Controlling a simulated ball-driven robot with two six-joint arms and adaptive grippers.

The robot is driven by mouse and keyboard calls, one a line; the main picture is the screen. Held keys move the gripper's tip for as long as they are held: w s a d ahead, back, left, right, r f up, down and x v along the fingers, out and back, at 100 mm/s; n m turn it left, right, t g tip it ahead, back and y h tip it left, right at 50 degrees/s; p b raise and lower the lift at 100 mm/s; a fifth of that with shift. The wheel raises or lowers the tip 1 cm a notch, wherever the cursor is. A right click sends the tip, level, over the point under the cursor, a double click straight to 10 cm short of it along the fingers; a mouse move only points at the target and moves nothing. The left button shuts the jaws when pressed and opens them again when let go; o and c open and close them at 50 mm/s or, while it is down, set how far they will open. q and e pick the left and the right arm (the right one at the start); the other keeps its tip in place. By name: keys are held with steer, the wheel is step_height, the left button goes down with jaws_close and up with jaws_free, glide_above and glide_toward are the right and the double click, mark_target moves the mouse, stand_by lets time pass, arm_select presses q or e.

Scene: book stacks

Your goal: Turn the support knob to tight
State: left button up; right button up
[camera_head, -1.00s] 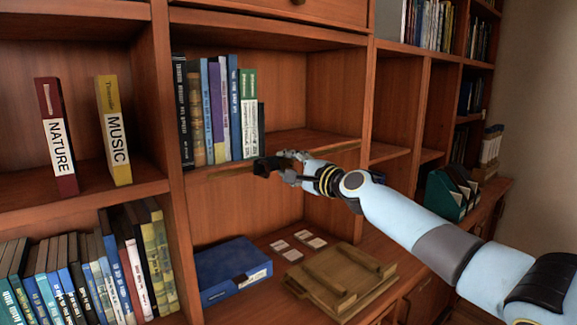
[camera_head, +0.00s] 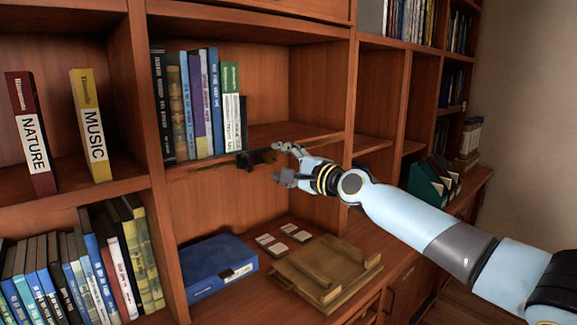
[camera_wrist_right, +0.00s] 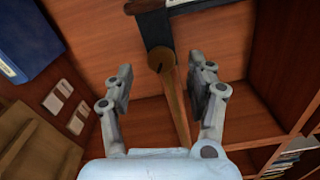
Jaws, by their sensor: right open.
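The support knob, a round brass-brown disc with a small notch (camera_wrist_right: 160,60), shows in the right wrist view just beyond and between my fingertips. It sits on a dark bracket (camera_wrist_right: 150,30) below the middle shelf. In the head view the dark bracket (camera_head: 244,160) is under the shelf's front edge, and a small brownish part, likely the knob (camera_head: 268,156), lies beside my fingers. My right gripper (camera_head: 281,163) is open and empty, a little right of the knob. It also shows in the right wrist view (camera_wrist_right: 164,72), fingers spread either side. I see no contact. My left gripper is out of view.
Books (camera_head: 200,105) stand on the shelf above the bracket. Below are a blue box (camera_head: 215,265), small white-labelled cards (camera_head: 272,244) and a wooden tray (camera_head: 325,270). Shelf uprights (camera_head: 350,120) stand right of the bay.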

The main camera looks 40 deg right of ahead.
steer(key=shift+s+d, duration=0.1)
steer(key=shift+s, duration=1.75)
